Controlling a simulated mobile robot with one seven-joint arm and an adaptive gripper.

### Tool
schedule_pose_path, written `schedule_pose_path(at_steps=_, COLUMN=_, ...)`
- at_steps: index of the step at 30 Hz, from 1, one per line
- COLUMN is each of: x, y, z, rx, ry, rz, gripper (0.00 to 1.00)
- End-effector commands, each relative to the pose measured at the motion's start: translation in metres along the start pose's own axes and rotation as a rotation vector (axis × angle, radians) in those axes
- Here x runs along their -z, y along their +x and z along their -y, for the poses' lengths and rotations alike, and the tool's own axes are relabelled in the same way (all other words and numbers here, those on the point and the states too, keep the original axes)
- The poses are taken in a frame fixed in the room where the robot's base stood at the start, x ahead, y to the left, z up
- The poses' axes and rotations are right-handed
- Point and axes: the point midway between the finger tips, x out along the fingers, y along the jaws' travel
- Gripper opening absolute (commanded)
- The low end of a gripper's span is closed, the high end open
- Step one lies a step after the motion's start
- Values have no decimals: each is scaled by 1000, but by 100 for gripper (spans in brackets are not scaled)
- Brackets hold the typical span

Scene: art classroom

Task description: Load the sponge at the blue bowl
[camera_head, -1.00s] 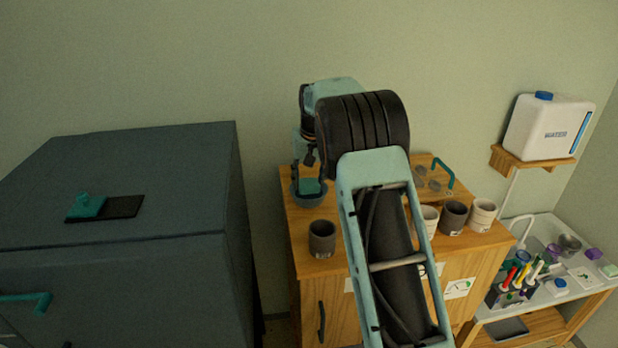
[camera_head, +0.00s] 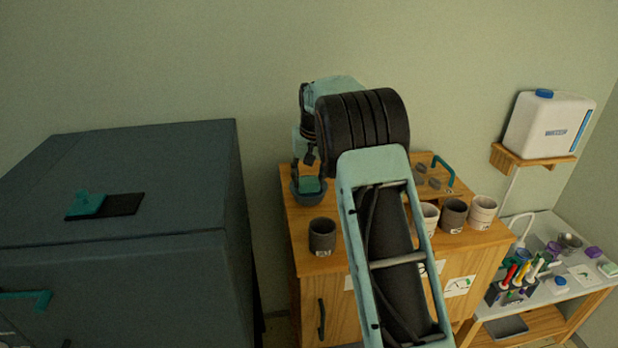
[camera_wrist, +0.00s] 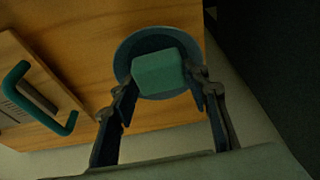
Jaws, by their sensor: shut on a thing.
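The green sponge (camera_wrist: 158,74) is between my gripper's fingertips (camera_wrist: 157,84) in the wrist view, and the gripper is shut on it. The sponge is at the mouth of the blue bowl (camera_wrist: 126,60), inside its rim as seen from above. In the head view the sponge (camera_head: 309,186) shows at the bowl's opening, with the blue bowl (camera_head: 307,198) on the left end of the wooden cabinet top. My gripper (camera_head: 308,170) is above the bowl there, partly hidden by my arm. I cannot tell whether the sponge touches the bowl's bottom.
A dark cup (camera_head: 322,236) stands in front of the bowl on the cabinet. Several cups, including a white one (camera_head: 482,213), stand to the right. A teal-handled board (camera_head: 436,178) lies behind them. A large dark cabinet (camera_head: 120,190) stands to the left.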

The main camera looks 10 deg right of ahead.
Motion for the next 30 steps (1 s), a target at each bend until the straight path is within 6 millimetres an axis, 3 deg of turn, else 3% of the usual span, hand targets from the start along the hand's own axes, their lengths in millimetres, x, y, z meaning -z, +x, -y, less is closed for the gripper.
schedule_pose_path(at_steps=30, x=-2, y=8, z=0, rx=0, ry=0, rz=0, gripper=23)
